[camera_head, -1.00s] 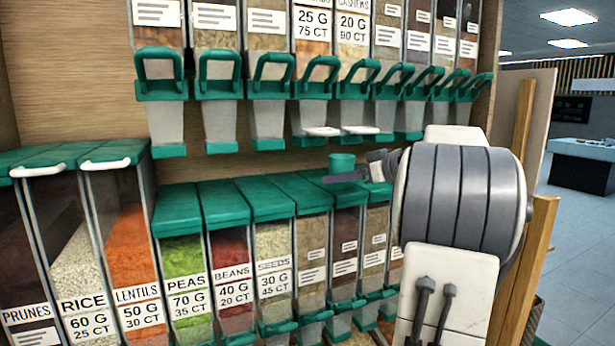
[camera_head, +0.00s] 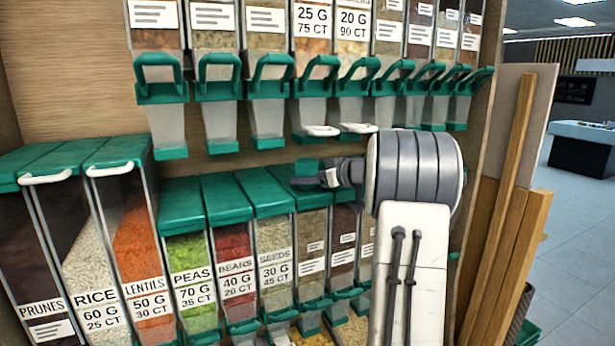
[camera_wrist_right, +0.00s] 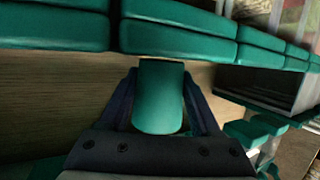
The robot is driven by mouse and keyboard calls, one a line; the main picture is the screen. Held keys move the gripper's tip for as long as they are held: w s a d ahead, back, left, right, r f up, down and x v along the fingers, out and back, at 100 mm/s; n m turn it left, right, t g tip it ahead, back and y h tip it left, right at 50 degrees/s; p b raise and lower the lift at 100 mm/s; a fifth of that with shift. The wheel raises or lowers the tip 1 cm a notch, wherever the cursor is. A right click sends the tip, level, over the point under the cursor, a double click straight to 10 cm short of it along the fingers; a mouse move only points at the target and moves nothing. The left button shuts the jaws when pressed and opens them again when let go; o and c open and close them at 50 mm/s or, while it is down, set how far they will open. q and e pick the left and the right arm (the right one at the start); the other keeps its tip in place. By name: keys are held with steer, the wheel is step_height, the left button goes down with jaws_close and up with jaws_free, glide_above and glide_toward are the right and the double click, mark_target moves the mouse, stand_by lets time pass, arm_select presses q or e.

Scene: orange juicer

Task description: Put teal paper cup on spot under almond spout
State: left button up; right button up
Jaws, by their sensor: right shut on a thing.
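The teal paper cup (camera_head: 307,164) is held by my right gripper (camera_head: 312,178), just above the green lids of the lower bins. In the right wrist view the cup (camera_wrist_right: 160,95) sits between the two dark fingers (camera_wrist_right: 163,112), which are shut on it. The upper row has clear dispensers with green spouts. One labelled 25 G, 75 CT (camera_head: 313,75) has its name cut off, so I cannot tell whether it is almond. White flat pieces (camera_head: 322,131) show by its spout and its neighbour's, up and slightly right of the cup. My left gripper is not in view.
Lower bins of peas (camera_head: 190,270), beans, seeds and others stand close below the cup. Taller bins of rice (camera_head: 95,250) and lentils (camera_head: 145,250) are at the left. Wooden posts (camera_head: 510,210) stand at the right. The gap between lids and spouts is narrow.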

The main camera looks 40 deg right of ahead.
steer(key=shift+f, duration=0.2)
steer(key=o, duration=1.3)
steer(key=shift+r, duration=0.25)
steer(key=shift+b+v, duration=2.25)
steer(key=shift+v, duration=3.8)
steer(key=shift+a, duration=0.15)
